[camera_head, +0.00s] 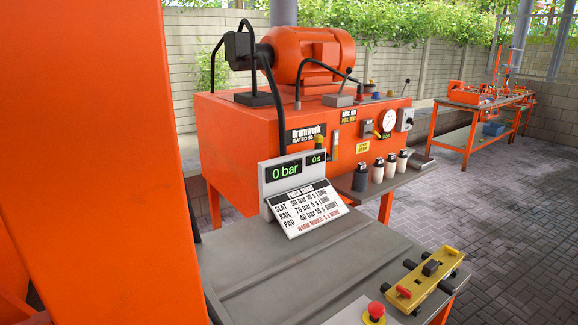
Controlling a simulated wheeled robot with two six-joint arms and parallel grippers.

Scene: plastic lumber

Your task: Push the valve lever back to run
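The orange power unit (235,137) stands behind the grey bench. On its top is a grey block (338,100) with a thin lever (348,81) leaning up and to the right, tipped with a dark knob. Another small dark lever (405,88) stands at the top's right end. No label tells me which part is the valve lever or marks run. Neither of my grippers is in view.
A display (287,171) reads 0 bar and 0 s, above a press guide card (308,209). Several small bottles (377,172) stand on a side shelf. A red mushroom button (375,311) is at the front. A large orange column (120,160) blocks the left. The bench top (300,262) is mostly clear.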

